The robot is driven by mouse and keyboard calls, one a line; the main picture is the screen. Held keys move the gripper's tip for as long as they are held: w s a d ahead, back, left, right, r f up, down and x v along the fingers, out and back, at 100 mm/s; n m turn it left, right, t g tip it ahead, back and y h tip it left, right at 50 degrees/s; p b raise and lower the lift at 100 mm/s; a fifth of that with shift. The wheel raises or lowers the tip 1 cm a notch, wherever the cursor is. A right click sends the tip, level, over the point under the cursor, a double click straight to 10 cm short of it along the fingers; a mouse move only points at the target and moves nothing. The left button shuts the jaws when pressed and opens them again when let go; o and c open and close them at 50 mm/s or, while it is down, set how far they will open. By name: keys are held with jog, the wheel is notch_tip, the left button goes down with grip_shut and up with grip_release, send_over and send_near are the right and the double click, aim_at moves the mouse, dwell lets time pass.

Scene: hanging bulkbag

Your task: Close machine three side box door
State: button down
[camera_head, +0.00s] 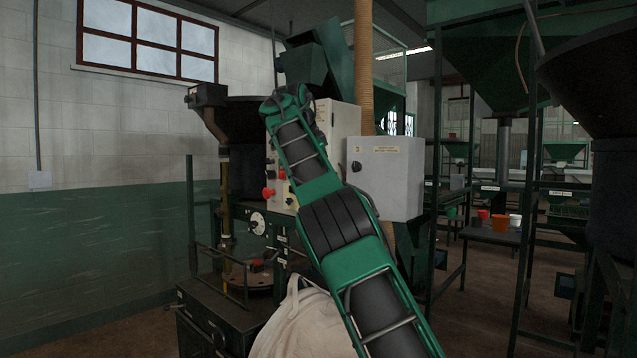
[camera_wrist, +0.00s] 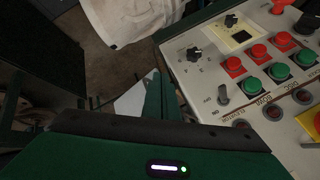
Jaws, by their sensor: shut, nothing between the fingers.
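The light grey side box (camera_head: 388,178) of the machine shows right of the middle in the head view, with a label at its top and a dark knob at its left edge. I cannot tell how far its door stands open. My arm passes in front of the machine, and its far end is beside the control panel (camera_head: 340,125). My gripper (camera_wrist: 158,82) shows in the wrist view with its green fingers together and empty. It is left of the control panel, which also shows in the wrist view (camera_wrist: 205,75). The side box is not clearly seen there.
The panel carries red and green buttons (camera_wrist: 259,51) and dark knobs close to my gripper. A pale bulk bag (camera_head: 305,325) hangs low in front of the machine. A tan hose (camera_head: 364,60) runs down behind the box. Green frames (camera_head: 530,200) stand at the right.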

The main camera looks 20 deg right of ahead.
jog(key=s+d+f+m, duration=0.1)
jog(key=s+d+f, duration=0.3)
jog(key=d, duration=0.6)
notch_tip(320, 180, down, 7)
jog(key=w+m+h, duration=0.2)
jog(key=m, duration=0.2)
jog(key=s+a+m+t+h, duration=0.3)
jog(key=s+a+t+h, duration=0.2)
jog(key=a+t, duration=0.45)
jog(key=w+d+g, duration=0.2)
jog(key=w+d, duration=0.6)
jog(key=w, duration=0.1)
jog(key=shift+d+f, duration=0.35)
jog(key=shift+w, duration=0.1)
